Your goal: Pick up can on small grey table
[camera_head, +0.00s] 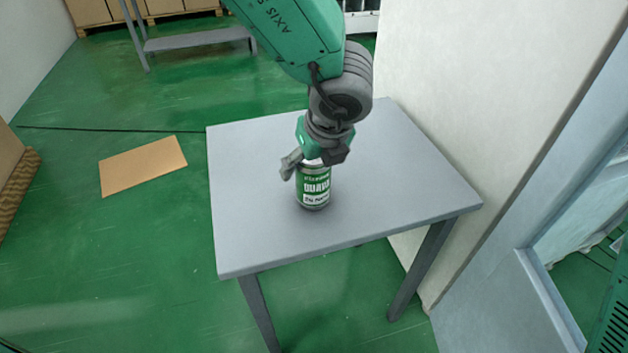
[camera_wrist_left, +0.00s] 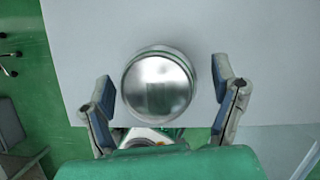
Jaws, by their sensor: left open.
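A green and white can (camera_head: 314,188) with a label stands upright on the small grey table (camera_head: 255,235), near its middle. My left gripper (camera_head: 314,168) reaches down over the can from above, with its fingers at the can's top. In the left wrist view the can's shiny round metal top (camera_wrist_left: 158,86) lies between the two open fingers of the left gripper (camera_wrist_left: 163,105). A gap shows on both sides, wider on the right. The upper part of the can is partly hidden by the gripper in the head view. My right gripper is not in view.
A white wall (camera_head: 450,100) stands close along the table's right side. A flat cardboard sheet (camera_head: 143,165) lies on the green floor to the left. A grey bench (camera_head: 198,40) and cardboard boxes (camera_head: 130,8) are at the back. The tabletop around the can is clear.

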